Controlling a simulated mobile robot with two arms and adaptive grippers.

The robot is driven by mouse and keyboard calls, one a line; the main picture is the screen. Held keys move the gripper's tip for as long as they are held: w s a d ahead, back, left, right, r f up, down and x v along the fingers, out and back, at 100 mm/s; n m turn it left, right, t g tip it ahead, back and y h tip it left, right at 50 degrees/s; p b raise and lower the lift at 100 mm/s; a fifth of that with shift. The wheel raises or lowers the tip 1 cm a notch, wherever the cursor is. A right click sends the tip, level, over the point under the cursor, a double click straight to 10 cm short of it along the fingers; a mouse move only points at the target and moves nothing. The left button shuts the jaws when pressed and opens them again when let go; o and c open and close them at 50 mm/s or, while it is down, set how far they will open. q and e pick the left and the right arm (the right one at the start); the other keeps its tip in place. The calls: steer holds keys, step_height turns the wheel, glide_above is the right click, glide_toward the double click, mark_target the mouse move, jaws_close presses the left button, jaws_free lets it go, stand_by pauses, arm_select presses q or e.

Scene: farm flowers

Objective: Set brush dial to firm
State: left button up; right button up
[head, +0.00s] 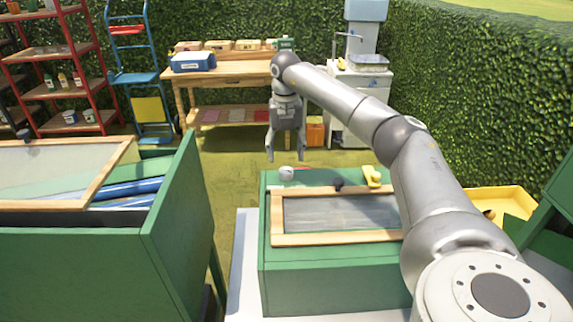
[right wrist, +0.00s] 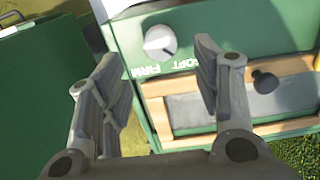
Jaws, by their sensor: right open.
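The brush dial (head: 286,172) is a round pale grey knob on top of the green box (head: 330,285), near its back left corner. In the right wrist view the dial (right wrist: 160,42) sits beside white lettering reading FIRM (right wrist: 146,71) and SOFT, upside down; SOFT is partly hidden by a finger. I cannot tell clearly which word the dial points at. My right gripper (head: 286,157) points down, open and empty, just above the dial. In the right wrist view its fingers (right wrist: 158,54) frame the dial from either side, apparently without touching. My left gripper is out of view.
The green box has a wood-framed clear lid (head: 335,238) with a dark knob (head: 338,185) and a yellow fitting (head: 372,176) nearby. A larger green bin (head: 90,265) stands left. A yellow tray (head: 510,200) is right. A wooden table (head: 235,70) stands behind.

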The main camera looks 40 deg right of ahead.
mark_target(286, 170)
step_height(286, 170, down, 6)
steer(key=shift+d+f+p, duration=0.1)
steer(key=shift+p, duration=0.35)
steer(key=shift+c, duration=0.5)
steer(key=c, duration=1)
